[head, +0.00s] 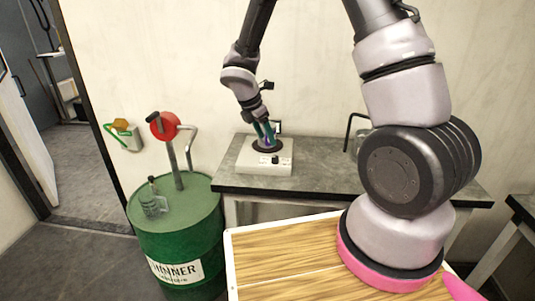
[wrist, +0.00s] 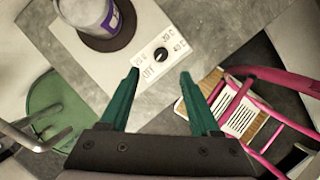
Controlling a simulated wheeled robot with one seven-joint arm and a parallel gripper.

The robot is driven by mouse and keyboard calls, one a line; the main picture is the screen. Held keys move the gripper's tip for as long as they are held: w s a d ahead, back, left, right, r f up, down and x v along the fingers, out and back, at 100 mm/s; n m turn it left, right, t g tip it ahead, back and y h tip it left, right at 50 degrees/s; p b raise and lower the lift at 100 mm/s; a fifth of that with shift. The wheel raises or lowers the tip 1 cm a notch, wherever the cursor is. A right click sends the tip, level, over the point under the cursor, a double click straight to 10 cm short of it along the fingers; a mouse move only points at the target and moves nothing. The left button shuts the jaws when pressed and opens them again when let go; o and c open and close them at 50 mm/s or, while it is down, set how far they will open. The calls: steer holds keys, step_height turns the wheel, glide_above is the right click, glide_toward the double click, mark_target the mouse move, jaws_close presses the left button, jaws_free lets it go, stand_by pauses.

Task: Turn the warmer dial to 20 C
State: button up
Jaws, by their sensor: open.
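The warmer (head: 251,165) is a low white box with a round dark plate, standing on the grey bench. In the wrist view the warmer (wrist: 72,42) fills the upper left. Its small black dial (wrist: 161,54) sits near the box's edge, with printed marks around it; one looks like OFF. Which mark the dial points to is too small to tell. A can (wrist: 88,10) with a purple label stands on the dark plate. My gripper (wrist: 159,73) is open, with teal fingers apart and nothing between them. The dial shows beyond the fingertips, between them in the picture; they appear not to touch it.
A green thinner drum (head: 180,240) with a red-topped pump stands left of the bench (head: 320,178). A bent dark rod and a jar stand on the bench at right. In the wrist view a pink rack (wrist: 265,110) lies at lower right.

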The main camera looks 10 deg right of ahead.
mark_target(275, 157)
steer(key=x, duration=0.9)
steer(key=shift+d+f, duration=0.15)
steer(key=shift+f, duration=0.1)
jaws_close()
